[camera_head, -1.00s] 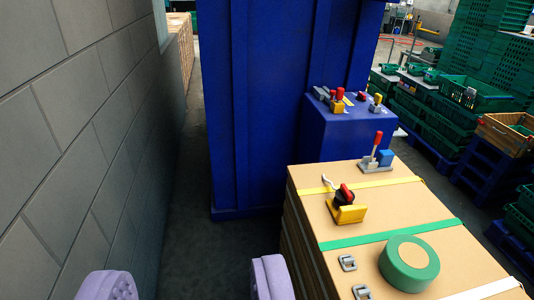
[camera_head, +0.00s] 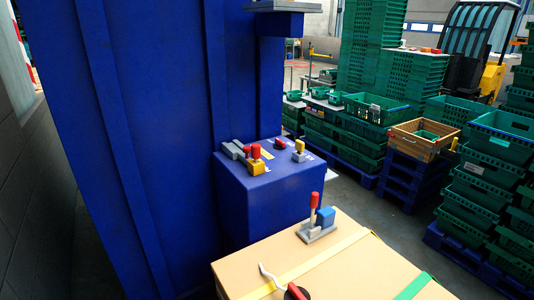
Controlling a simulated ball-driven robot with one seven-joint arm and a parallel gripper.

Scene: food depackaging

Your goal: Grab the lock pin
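A blue box (camera_head: 265,195) carries several small fittings. Among them are a yellow block with a red-topped upright piece (camera_head: 255,160), a red and black knob (camera_head: 279,144) and a yellow-topped grey piece (camera_head: 299,152). A grey bar lies beside the yellow block. On the cardboard stack (camera_head: 330,262) stands a red-handled lever (camera_head: 313,208) with a blue block (camera_head: 325,215) on a grey base. Which piece is the lock pin I cannot tell. A red and black knob with a pale curved wire (camera_head: 268,275) is cut off at the bottom edge. My gripper is out of view.
A tall blue panel (camera_head: 150,120) rises behind and left of the blue box. A grey wall (camera_head: 30,200) is at the far left. Green crates (camera_head: 490,165) on blue pallets and a wooden crate (camera_head: 425,138) stand at the right. Grey floor lies open between.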

